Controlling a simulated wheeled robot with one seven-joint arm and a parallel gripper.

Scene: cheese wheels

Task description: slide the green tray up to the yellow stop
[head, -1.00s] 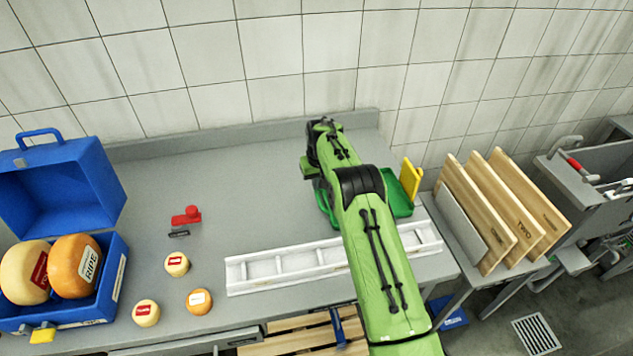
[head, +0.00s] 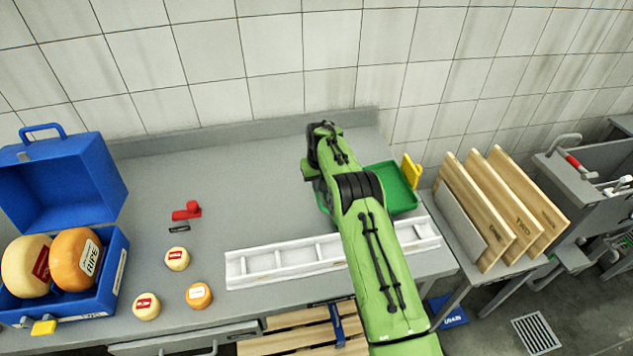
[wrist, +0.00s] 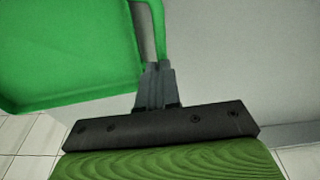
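The green tray (head: 402,197) lies on the grey counter, partly hidden behind my green arm in the head view. The yellow stop (head: 412,172) stands upright at the tray's right back corner; I cannot tell whether they touch. In the wrist view the flat tray (wrist: 65,50) fills the upper left, with a thin green handle bar (wrist: 158,30) at its right side. My gripper (wrist: 156,68) has its grey fingers close together at the end of that bar and appears shut on it. The arm hides the gripper in the head view.
A white slotted rack (head: 290,264) lies along the counter front. Small cheeses (head: 199,296), a red object (head: 187,211) and an open blue case (head: 108,280) with cheese wheels are left. Wooden boards (head: 515,215) stand right.

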